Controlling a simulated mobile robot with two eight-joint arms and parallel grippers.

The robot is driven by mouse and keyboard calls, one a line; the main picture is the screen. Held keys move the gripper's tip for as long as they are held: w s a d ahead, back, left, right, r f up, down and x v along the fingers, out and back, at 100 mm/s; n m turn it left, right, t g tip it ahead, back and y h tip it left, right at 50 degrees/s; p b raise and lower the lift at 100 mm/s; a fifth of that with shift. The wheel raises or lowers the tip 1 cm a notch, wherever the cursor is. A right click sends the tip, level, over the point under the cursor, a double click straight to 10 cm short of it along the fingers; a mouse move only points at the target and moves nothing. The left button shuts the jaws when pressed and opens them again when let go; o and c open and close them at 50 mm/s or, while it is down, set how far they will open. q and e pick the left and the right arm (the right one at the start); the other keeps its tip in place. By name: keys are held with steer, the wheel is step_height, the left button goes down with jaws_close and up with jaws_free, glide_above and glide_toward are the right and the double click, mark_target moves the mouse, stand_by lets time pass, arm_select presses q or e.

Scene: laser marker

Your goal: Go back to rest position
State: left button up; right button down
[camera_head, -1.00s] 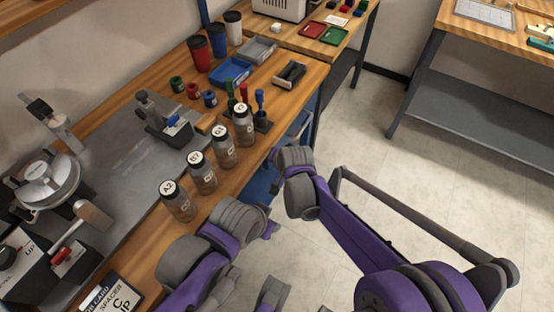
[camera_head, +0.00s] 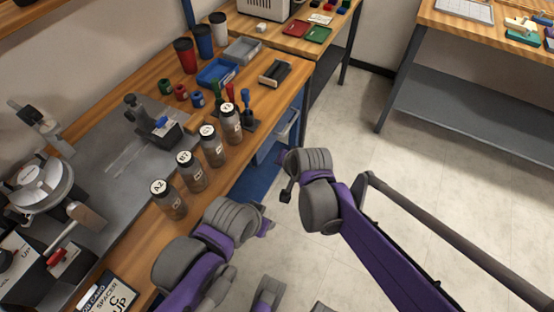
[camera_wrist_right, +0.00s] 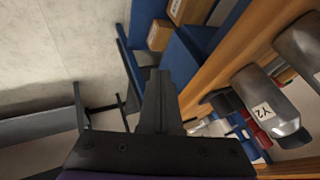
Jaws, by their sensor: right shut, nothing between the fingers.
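My right arm reaches in from the right in the head view, over the floor beside the bench. A small dark part of my right gripper (camera_head: 286,195) shows at its end. In the right wrist view the right gripper's fingers (camera_wrist_right: 161,75) are together, with nothing between them. My left arm (camera_head: 228,225) is folded low at the bench's front edge in the head view; I cannot make out its gripper's fingers.
A row of several labelled bottles (camera_head: 191,171) stands along the front edge of the wooden bench (camera_head: 135,240). Cups, small pots, a blue tray (camera_head: 217,73) and a metal machine stand behind. Open floor (camera_head: 400,190) lies to the right.

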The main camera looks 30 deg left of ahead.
steer(key=shift+s+d+r, duration=0.2)
steer(key=shift+d+r, duration=0.05)
steer(key=shift+r, duration=0.15)
steer(key=s+d+r+h, duration=0.1)
steer(key=s+d+h, duration=0.1)
steer(key=d, duration=1)
steer(key=s+d+r+h, duration=0.1)
steer(key=s+d, duration=0.1)
steer(key=d, duration=0.9)
steer(key=s+d+f+m+h, duration=0.1)
steer(key=s+d+f+h, duration=0.2)
steer(key=s+d, duration=1.1)
arm_select(q)
step_height(320, 180, up, 14)
steer(key=w+p, duration=0.2)
steer(key=p, duration=1)
steer(key=shift+f+t, duration=0.25)
steer(key=shift+t, duration=0.05)
arm_select(e)
steer(key=w+d+r, duration=0.1)
steer(key=w+r, duration=0.2)
steer(key=r, duration=1)
steer(key=shift+r+t, duration=0.15)
steer(key=shift+t, duration=0.25)
arm_select(q)
steer(key=shift+s+a, duration=0.1)
arm_select(e)
steer(key=shift+a, duration=0.1)
